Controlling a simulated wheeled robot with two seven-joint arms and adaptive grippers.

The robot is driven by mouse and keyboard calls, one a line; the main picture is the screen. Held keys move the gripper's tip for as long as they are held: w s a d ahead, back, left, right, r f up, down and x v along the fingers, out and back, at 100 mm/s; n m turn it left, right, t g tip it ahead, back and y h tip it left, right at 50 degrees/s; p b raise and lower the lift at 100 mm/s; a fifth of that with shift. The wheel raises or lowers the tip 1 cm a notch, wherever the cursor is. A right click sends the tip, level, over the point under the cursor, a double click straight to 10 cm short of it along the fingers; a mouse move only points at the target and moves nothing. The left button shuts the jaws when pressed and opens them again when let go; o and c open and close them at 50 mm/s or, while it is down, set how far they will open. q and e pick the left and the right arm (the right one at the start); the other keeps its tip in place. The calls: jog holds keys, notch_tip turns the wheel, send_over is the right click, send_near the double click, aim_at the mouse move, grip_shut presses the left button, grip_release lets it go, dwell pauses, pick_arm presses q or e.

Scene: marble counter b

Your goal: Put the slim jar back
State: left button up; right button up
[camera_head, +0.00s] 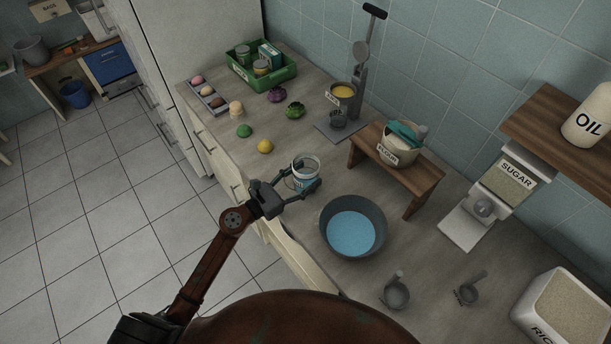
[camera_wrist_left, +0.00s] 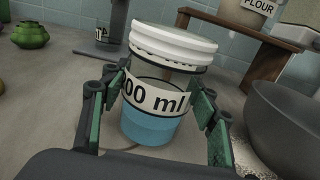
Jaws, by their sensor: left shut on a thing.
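The slim jar (camera_head: 306,163) is clear, with a white ring at its top and blue contents at the bottom. In the left wrist view the jar (camera_wrist_left: 152,127) fills the middle, and its label ends in "00 ml", with the first digit covered. My left gripper (camera_head: 303,188) is shut on the jar, with one finger on each side, as the left wrist view also shows (camera_wrist_left: 155,112). The jar is near the counter's front edge, left of the grey bowl. I cannot tell whether its base touches the counter. My right gripper is not in view.
A grey bowl (camera_head: 324,229) of blue contents stands close to the right. A wooden stand (camera_head: 418,178) bears the flour container (camera_head: 397,156). A yellow ball (camera_head: 265,147) and a green one (camera_head: 244,131) lie to the left. A green crate (camera_head: 282,80) stands at the far end.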

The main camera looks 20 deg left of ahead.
pick_arm(q)
jog(key=shift+f, duration=0.1)
jog(key=o, duration=1.6)
jog(key=shift+r, duration=0.25)
jog(key=b+v, duration=0.1)
jog(key=v, duration=0.9)
jog(key=shift+s+a+f+b, duration=0.15)
jog(key=shift+s+f+b, duration=0.05)
jog(key=shift+s+b, duration=0.1)
jog(key=shift+s+a+r, duration=0.1)
jog(key=shift+s+a, duration=0.3)
jog(key=shift+s, duration=0.15)
